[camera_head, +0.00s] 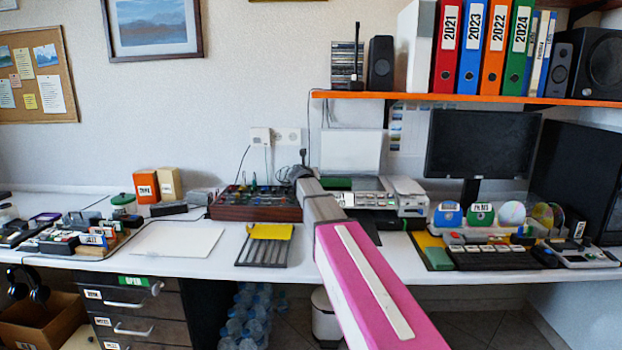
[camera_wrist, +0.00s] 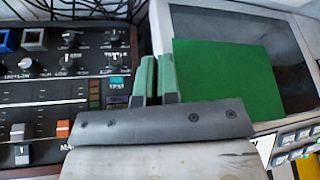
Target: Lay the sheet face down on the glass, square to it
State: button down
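A plain green sheet (camera_wrist: 228,78) lies over the left and near part of the scanner's dark glass (camera_wrist: 285,50) in the wrist view. Its edges look turned a little against the glass edges. The far and right glass is bare. The sheet also shows in the head view (camera_head: 337,184). My gripper (camera_wrist: 156,75) is at the scanner's left edge, with its right finger beside the sheet's left edge. Its greenish fingers are close together with a thin dark line between them. Whether they touch the sheet is unclear. The sheet's underside is hidden.
The scanner's lid (camera_head: 351,152) stands raised at the back. A control panel with knobs and sliders (camera_head: 256,203) is directly left of the scanner. A yellow sheet (camera_head: 270,231) lies on a dark slatted rack. An orange shelf (camera_head: 450,98) overhangs at right.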

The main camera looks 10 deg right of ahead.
jog(key=shift+f, duration=0.5)
jog(key=c, duration=1.3)
grip_release()
jog(key=shift+o, duration=0.2)
jog(key=shift+s, duration=0.1)
